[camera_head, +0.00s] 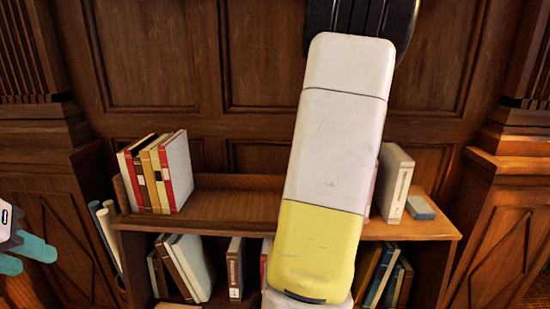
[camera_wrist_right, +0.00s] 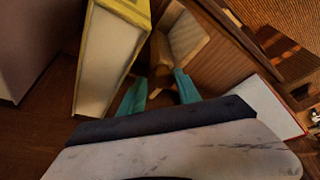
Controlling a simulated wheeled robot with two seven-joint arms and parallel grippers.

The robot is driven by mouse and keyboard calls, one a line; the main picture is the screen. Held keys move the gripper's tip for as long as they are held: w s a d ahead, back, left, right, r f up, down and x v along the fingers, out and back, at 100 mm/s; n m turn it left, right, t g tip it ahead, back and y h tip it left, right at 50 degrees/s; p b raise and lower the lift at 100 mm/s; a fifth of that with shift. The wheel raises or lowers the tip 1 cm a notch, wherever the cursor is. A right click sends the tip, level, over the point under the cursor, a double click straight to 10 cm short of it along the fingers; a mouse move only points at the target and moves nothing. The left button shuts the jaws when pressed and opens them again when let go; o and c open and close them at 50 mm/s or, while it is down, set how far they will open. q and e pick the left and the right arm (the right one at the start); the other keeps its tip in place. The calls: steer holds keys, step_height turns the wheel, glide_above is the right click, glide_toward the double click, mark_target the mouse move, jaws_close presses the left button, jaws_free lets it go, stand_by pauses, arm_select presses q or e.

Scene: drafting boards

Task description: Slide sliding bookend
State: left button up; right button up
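No sliding bookend can be told for certain. In the head view a pale upright block (camera_head: 395,184) stands at the right of the shelf top (camera_head: 237,205), with a small blue block (camera_head: 420,207) beside it; either could be a book or part of a bookend. My left gripper (camera_head: 26,256) is at the left edge, left of the shelf, its teal fingers apart and empty. My right gripper is hidden in the head view behind my own arm. In the right wrist view it (camera_wrist_right: 160,92) is open, with nothing clearly held between its teal fingers.
Several books (camera_head: 158,174) lean at the left of the shelf top. More books (camera_head: 183,267) stand on the lower shelf. Rolled papers (camera_head: 105,235) stand left of the shelf. In the right wrist view a yellow-edged pale object (camera_wrist_right: 112,60) is close left of the fingers.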

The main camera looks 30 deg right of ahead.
steer(key=shift+a+r, duration=0.1)
stand_by(0.3)
steer(key=v, duration=0.7)
steer(key=shift+r, duration=0.3)
